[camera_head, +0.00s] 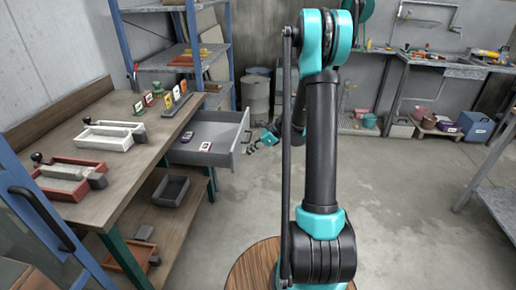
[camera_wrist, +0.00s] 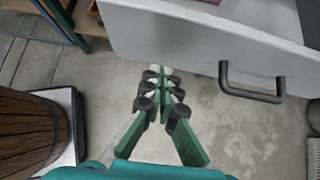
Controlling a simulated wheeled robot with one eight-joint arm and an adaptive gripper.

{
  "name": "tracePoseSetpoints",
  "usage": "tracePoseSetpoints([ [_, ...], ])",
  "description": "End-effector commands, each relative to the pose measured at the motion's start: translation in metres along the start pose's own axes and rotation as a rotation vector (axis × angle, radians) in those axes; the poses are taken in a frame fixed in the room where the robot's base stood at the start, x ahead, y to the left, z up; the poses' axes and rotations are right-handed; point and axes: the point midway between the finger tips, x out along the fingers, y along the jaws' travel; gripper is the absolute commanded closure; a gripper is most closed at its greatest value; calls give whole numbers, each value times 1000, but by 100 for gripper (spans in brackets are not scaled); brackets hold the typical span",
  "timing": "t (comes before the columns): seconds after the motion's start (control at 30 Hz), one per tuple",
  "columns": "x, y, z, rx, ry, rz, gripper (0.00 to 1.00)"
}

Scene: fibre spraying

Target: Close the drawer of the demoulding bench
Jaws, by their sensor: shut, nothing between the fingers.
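The grey drawer (camera_head: 208,131) of the wooden demoulding bench (camera_head: 100,105) is pulled out to the right. Two small labelled items lie inside it. Its front panel (camera_wrist: 200,32) spans the top of the wrist view, with a dark bar handle (camera_wrist: 252,96) right of my gripper. My gripper (camera_wrist: 158,72) is shut and empty, its fingertips close to the lower edge of the front panel. I cannot tell whether they touch it.
Trays and moulds (camera_head: 107,136) stand on the bench top. A blue shelf rack (camera_head: 190,50) stands behind the drawer. A dark bin (camera_head: 172,190) sits on the bench's lower shelf. A round wooden-sided object (camera_wrist: 30,130) stands left in the wrist view. The floor (camera_head: 420,190) to the right is clear.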

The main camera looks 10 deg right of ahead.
Motion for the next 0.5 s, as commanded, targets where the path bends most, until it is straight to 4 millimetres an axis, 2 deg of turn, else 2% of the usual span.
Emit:
tracePoseSetpoints([
  [0.2, 14, 0, 14, -1, 0, 1, 100],
  [0.5, 16, 0, 16, 0, 0, -1, 100],
])
